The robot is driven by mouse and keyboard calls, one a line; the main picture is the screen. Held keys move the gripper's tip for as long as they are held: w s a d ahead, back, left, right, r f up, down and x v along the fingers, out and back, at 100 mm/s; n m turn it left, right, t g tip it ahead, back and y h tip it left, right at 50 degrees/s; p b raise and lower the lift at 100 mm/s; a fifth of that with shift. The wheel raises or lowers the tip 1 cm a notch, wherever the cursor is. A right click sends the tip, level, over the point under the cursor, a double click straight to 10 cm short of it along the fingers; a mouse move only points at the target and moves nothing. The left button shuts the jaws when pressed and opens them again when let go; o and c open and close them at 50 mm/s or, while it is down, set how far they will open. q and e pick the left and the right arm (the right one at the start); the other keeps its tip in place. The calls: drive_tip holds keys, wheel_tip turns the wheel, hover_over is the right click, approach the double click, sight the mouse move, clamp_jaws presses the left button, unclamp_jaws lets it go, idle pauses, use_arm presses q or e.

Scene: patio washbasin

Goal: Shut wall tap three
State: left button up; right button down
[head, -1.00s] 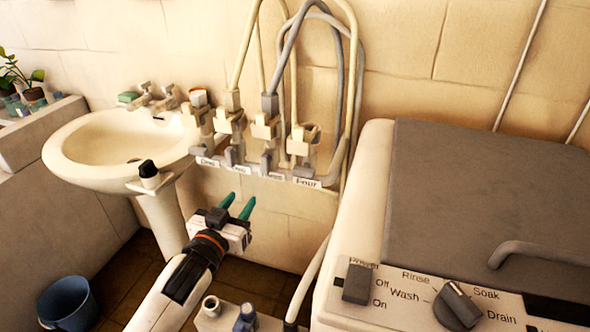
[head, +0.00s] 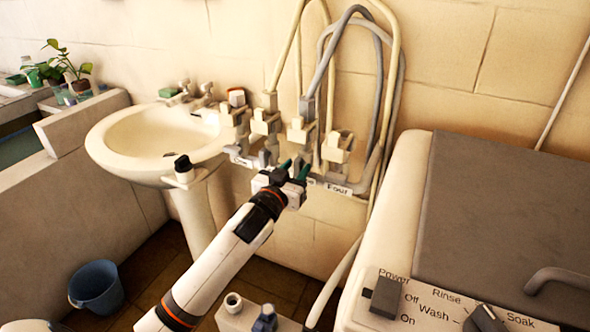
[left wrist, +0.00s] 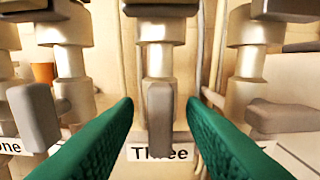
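Wall tap three (head: 300,132) is a cream tap in the row on the wall, with a hose above it. In the left wrist view the tap body (left wrist: 159,65) is centred. Its grey handle (left wrist: 159,120) hangs straight down in front of the "Three" label (left wrist: 146,153). My left gripper (head: 294,168) is at the row of taps. Its green fingers are open in the left wrist view (left wrist: 160,103), one on each side of the handle, with a visible gap on both sides. In the head view the gripper hides the handle. My right gripper is not in view.
A washbasin (head: 110,160) is left of the taps. A washing machine (head: 395,225) is at right. A blue bucket (head: 96,287) stands on the floor. Hoses (head: 392,60) loop above the taps.

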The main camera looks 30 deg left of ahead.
use_arm(q)
clamp_jaws()
